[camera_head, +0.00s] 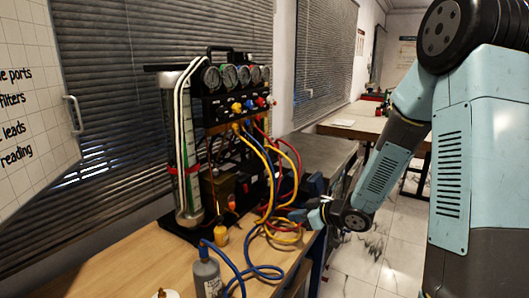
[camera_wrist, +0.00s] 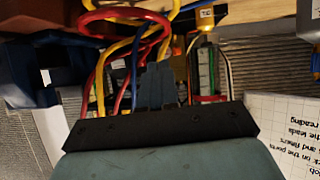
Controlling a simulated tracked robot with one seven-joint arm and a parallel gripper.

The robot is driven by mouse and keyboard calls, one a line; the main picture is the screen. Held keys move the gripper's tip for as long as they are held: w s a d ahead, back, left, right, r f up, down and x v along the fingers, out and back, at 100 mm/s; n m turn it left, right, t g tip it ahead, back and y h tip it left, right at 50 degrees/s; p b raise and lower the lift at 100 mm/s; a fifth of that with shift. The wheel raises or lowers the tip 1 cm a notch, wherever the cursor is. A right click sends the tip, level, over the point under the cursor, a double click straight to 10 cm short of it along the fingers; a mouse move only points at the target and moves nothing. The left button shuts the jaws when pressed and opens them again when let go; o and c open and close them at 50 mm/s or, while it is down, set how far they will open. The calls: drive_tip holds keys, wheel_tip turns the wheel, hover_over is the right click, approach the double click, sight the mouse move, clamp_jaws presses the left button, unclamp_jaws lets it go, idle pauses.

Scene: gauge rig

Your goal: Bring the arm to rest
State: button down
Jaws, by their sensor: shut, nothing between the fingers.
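My arm (camera_head: 390,165) reaches down from the right of the head view, bent at the elbow. My gripper (camera_head: 300,214) is at the table's right edge, close to the coloured hoses (camera_head: 283,165) of the gauge rig (camera_head: 236,95). In the wrist view my gripper's fingers (camera_wrist: 155,82) are together with nothing between them. Red, yellow and blue hoses (camera_wrist: 127,40) show around and behind the fingers. I cannot tell whether the gripper touches any hose.
The wooden table (camera_head: 130,265) carries the rig, a grey bottle (camera_head: 207,276) and a small yellow item (camera_head: 221,235). A white lettered board (camera_head: 35,100) stands at left. A grey cabinet (camera_head: 318,152) is behind my gripper. Open tiled floor (camera_head: 395,225) lies right of the table.

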drive_tip(key=s+d+r+m+t+h, duration=0.1)
drive_tip(key=s+d+r+m+h, duration=0.2)
drive_tip(key=d+r+h, duration=0.35)
drive_tip(key=s+d+r+m+t+h, duration=0.1)
drive_tip(key=s+d+r+m+h, duration=0.25)
drive_tip(key=d+r, duration=0.45)
drive_tip(key=s+r+m+g, duration=0.2)
drive_tip(key=s+r, duration=0.1)
drive_tip(key=s, duration=0.7)
drive_tip(key=s+a+r+m+g, duration=0.1)
drive_tip(key=s+r, duration=0.3)
drive_tip(key=s, duration=0.7)
drive_tip(key=shift+r+m+g, duration=0.15)
drive_tip(key=shift+m+g, duration=0.45)
drive_tip(key=shift+m, duration=0.05)
